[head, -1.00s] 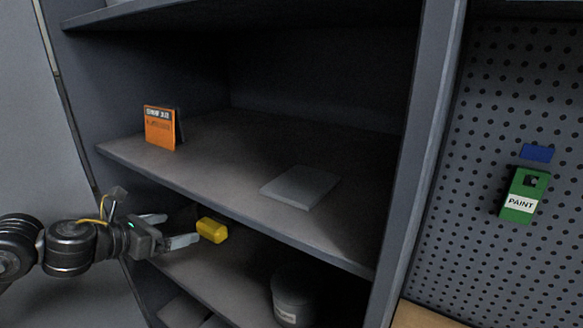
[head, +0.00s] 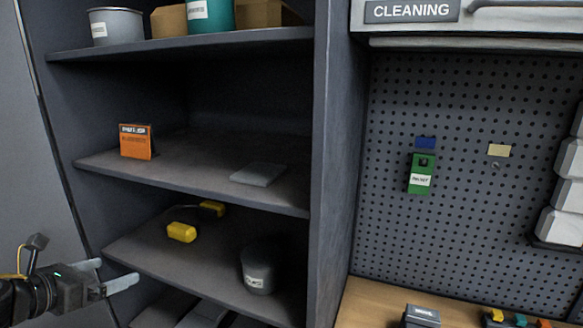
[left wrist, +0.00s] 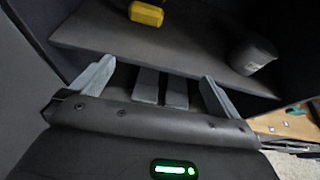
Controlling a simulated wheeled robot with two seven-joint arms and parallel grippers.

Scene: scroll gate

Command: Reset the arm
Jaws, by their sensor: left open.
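My left gripper (head: 112,276) is at the lower left of the head view, in front of the shelf unit. Its fingers are spread and empty, and they also show in the left wrist view (left wrist: 160,85). A yellow-handled object (head: 182,232) lies on the lower shelf, right of and above the gripper, apart from it. Its yellow end shows at the top of the left wrist view (left wrist: 146,13). My right gripper is in neither view.
The lower shelf (head: 140,254) also holds a grey canister (head: 257,266). The middle shelf holds an orange box (head: 135,141) and a flat grey block (head: 257,174). A pegboard with a green paint box (head: 421,174) and a wooden worktop (head: 370,304) stand at right.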

